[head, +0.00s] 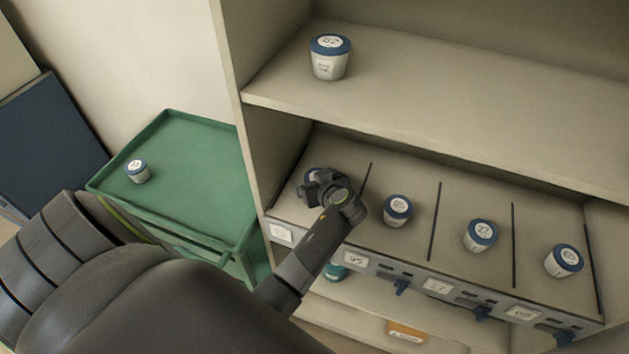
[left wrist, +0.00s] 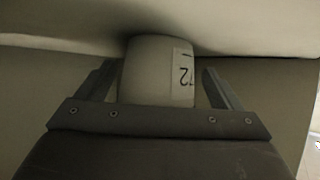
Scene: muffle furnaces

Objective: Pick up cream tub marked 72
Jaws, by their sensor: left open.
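The cream tub marked 72 (left wrist: 150,75) shows in the left wrist view, its label upside down at its right side. In the head view a tub with a blue lid (head: 313,173) stands in the leftmost lane of the middle shelf, mostly hidden by my left gripper (head: 322,187). In the left wrist view the two fingers of the left gripper (left wrist: 159,72) are apart, one on each side of the tub, with a gap visible at the right finger. My right gripper is not in view.
Other blue-lidded tubs stand on the middle shelf (head: 398,210), divided by thin dark strips. One tub (head: 330,60) is on the upper shelf (head: 430,120), above my gripper. Another tub (head: 137,171) is on the green cart (head: 200,160) at left.

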